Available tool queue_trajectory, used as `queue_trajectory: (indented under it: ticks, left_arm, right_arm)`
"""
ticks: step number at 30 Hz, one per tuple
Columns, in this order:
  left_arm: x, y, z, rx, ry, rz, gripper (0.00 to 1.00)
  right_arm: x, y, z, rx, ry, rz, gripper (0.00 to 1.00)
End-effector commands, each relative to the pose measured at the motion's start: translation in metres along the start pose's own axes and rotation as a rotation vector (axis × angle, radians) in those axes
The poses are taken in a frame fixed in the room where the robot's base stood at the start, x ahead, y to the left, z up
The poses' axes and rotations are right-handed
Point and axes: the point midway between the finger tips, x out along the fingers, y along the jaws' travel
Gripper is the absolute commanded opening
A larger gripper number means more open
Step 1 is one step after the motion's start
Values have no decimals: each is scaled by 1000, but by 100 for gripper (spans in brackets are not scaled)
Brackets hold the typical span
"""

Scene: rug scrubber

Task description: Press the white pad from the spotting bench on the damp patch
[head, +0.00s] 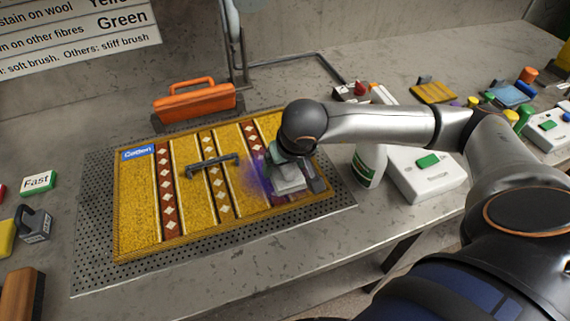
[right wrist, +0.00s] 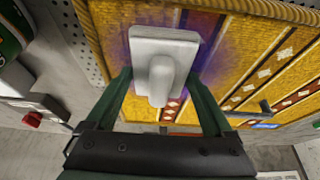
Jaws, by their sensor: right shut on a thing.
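The white pad (right wrist: 163,48), a block with a rounded knob, is between the fingers of my right gripper (right wrist: 162,85), which is shut on it. In the head view the pad (head: 288,180) is over the right part of the yellow patterned rug (head: 135,205). A purple damp patch (head: 257,174) shows on the rug around the pad's left side, and also beside the pad in the right wrist view (right wrist: 214,58). The pad covers part of it. I cannot tell whether the pad touches the rug. My left gripper is not in view.
The rug lies on a perforated plate (head: 95,235). A dark handle-shaped bar (head: 212,165) and a "Cotton" label (head: 138,153) are on it. An orange tool (head: 196,102) stands behind.

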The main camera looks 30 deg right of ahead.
Motion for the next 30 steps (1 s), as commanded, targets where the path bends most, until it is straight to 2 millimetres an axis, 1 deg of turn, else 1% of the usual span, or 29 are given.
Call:
queue_trajectory:
  ticks: [30]
  left_arm:
    - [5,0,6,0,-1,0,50]
  right_arm:
    - [3,0,3,-1,-7,1,38]
